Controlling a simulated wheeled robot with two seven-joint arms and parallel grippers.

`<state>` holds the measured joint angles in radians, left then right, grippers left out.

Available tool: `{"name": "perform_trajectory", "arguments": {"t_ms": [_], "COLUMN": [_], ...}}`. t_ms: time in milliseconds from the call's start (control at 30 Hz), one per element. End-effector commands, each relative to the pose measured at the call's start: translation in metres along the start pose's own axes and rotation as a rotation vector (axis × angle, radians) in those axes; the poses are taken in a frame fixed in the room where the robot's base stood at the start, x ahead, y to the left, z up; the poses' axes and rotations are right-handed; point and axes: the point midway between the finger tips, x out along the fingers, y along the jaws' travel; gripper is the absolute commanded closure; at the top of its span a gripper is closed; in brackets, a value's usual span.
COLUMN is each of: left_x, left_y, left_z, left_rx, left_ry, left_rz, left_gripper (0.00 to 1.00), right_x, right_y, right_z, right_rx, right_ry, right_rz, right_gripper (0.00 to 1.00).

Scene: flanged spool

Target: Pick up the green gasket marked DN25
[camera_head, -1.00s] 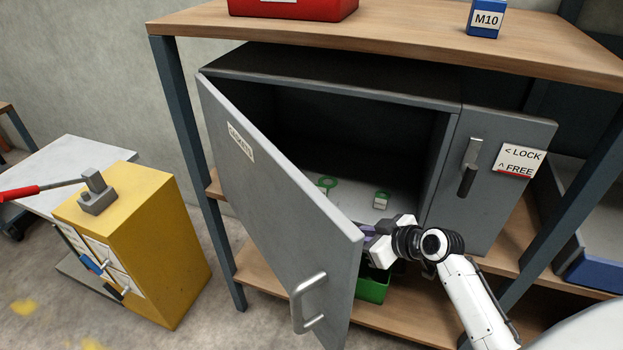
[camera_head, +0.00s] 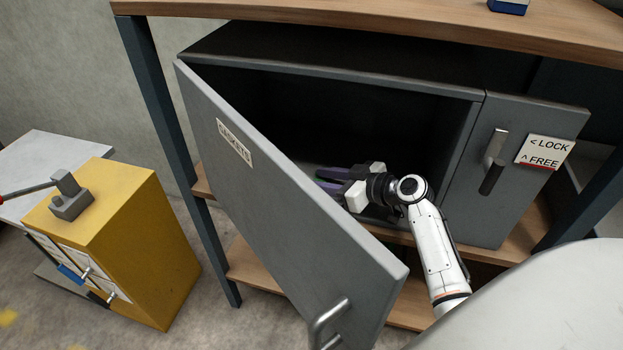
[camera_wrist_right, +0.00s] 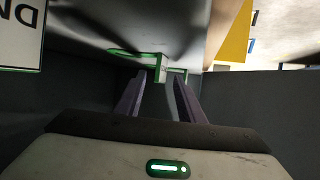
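My right gripper (camera_head: 336,181) reaches into the open grey cabinet, and its fingers hide most of what lies there in the head view. In the right wrist view the dark purple fingers (camera_wrist_right: 160,88) are apart, with nothing seen gripped between them. A small green-edged stand or tag (camera_wrist_right: 160,68) shows ahead of the gap. A white tag (camera_wrist_right: 18,30) with upside-down "DN" is at the left edge, its number cut off. I cannot tell which gasket is DN25. My left gripper is out of view.
The cabinet door (camera_head: 285,215), labelled GASKETS, stands open to the left of my arm. The cabinet's right side panel (camera_head: 520,200) carries a handle and a LOCK/FREE sign (camera_head: 545,152). A yellow cabinet (camera_head: 135,235) stands at the left.

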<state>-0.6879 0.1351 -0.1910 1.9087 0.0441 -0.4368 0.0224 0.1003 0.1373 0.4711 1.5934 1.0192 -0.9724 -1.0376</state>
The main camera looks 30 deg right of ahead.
Motion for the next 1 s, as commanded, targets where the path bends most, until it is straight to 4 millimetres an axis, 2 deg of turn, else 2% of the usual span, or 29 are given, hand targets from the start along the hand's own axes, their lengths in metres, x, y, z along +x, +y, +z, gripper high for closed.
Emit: {"name": "perform_trajectory", "arguments": {"t_ms": [167, 367, 400, 767, 1000], "left_x": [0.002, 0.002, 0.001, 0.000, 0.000], "left_y": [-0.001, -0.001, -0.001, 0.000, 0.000], "left_z": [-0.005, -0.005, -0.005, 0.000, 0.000], "left_rx": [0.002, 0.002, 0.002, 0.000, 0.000], "left_ry": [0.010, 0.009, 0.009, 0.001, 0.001], "left_rz": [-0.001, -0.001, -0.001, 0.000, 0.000], "left_gripper": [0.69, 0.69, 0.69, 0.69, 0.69], "right_x": [-0.001, 0.000, 0.000, -0.001, -0.008], "right_y": [0.001, 0.000, 0.000, 0.000, 0.001], "right_z": [0.001, 0.000, 0.000, -0.001, -0.017], "right_rx": [0.000, -0.001, -0.001, -0.001, -0.006], "right_ry": [-0.001, -0.002, -0.002, -0.002, -0.002], "right_rz": [0.002, 0.001, 0.000, 0.000, 0.001], "right_gripper": [0.65, 0.99, 1.00, 1.00, 1.00]}}
